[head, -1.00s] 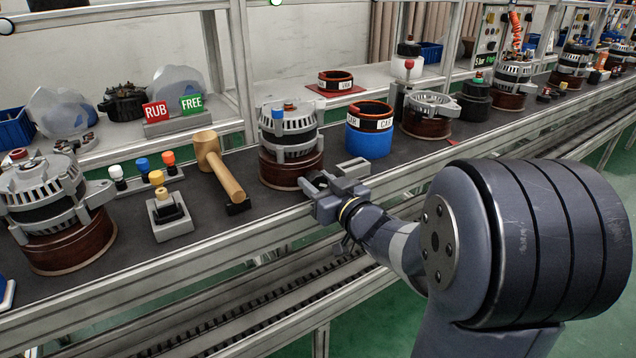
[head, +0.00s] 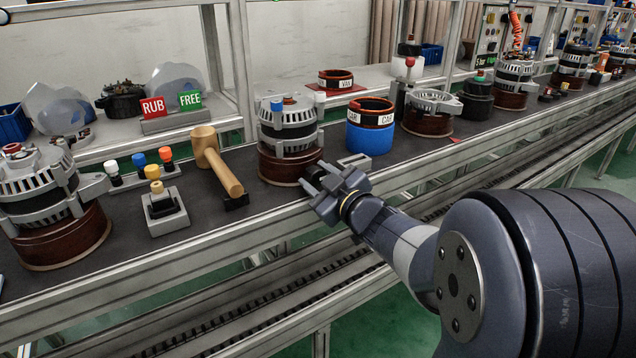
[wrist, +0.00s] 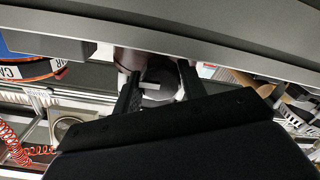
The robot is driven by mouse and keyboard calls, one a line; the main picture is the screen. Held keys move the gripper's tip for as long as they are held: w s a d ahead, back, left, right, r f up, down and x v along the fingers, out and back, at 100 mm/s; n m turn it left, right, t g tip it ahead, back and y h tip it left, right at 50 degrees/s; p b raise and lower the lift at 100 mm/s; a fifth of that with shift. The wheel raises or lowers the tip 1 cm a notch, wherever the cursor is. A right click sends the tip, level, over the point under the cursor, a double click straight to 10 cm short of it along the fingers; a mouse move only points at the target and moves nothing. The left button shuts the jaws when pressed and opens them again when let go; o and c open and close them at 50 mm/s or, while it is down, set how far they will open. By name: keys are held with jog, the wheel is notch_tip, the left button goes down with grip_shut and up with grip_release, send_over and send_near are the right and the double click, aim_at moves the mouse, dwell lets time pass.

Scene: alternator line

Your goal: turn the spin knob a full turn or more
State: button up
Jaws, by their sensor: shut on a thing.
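The alternator (head: 288,130) stands upright on its brown round base (head: 290,165) near the bench's front edge. My gripper (head: 314,178) is low at the right front of that base, its two fingers pointing at it. In the wrist view the fingers (wrist: 158,88) stand on both sides of a small round part with a pale bar across it, which I take for the spin knob (wrist: 150,87). The gripper is shut on it. The fingers and palm hide most of the knob, and its turn angle is hard to read.
A mallet (head: 218,165) lies left of the alternator. A blue ring stand (head: 369,138) and a small grey block (head: 354,160) are to its right. The bench's front rail (head: 250,221) runs below my gripper.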

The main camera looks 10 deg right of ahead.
jog(key=shift+n, duration=0.7)
jog(key=o, duration=1)
jog(key=shift+c, duration=0.2)
